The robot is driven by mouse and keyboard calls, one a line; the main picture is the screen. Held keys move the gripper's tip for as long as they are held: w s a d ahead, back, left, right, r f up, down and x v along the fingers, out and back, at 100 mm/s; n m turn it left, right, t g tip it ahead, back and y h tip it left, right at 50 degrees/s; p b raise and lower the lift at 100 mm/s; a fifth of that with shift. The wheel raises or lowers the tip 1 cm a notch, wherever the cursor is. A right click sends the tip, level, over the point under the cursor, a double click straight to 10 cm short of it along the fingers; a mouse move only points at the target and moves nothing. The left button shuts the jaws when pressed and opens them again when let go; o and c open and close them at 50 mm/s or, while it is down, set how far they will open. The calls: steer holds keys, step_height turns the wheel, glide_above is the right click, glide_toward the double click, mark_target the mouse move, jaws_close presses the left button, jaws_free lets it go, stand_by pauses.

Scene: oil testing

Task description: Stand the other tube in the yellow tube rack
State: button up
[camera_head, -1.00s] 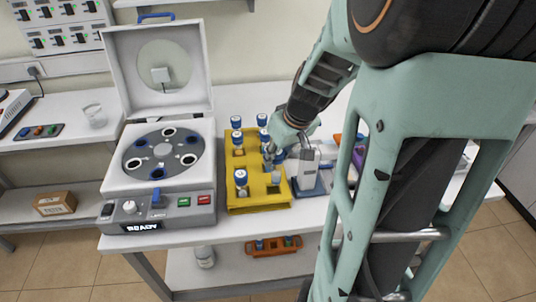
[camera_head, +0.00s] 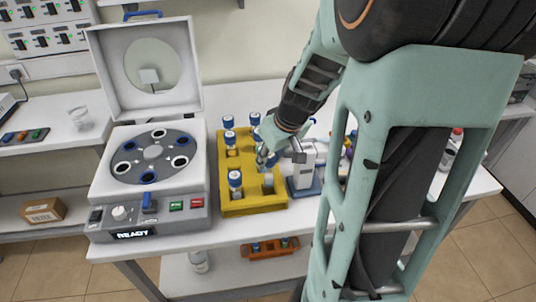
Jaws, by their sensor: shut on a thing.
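The yellow tube rack (camera_head: 252,207) stands on the bench right of the centrifuge. Several blue-capped tubes stand upright in it, one at the front left (camera_head: 235,181) and others along the left and back (camera_head: 229,138). A pale, capless-looking top (camera_head: 268,181) shows at the rack's front right. My gripper (camera_head: 264,160) reaches down from the right over the rack's right half. It is shut on a tube, mostly hidden by the fingers. I cannot tell whether that tube's lower end is inside a hole.
The centrifuge (camera_head: 150,205) with its lid raised stands close on the rack's left. A white and blue instrument (camera_head: 304,178) stands close on the right, beside my arm. An orange rack (camera_head: 270,248) lies on the shelf below.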

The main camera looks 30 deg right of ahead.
mark_target(270, 173)
steer(key=shift+f, duration=0.35)
steer(key=shift+f+b, duration=2.65)
steer(key=shift+b, duration=0.35)
stand_by(1.6)
steer(key=o, duration=1.2)
steer(key=shift+o, duration=0.2)
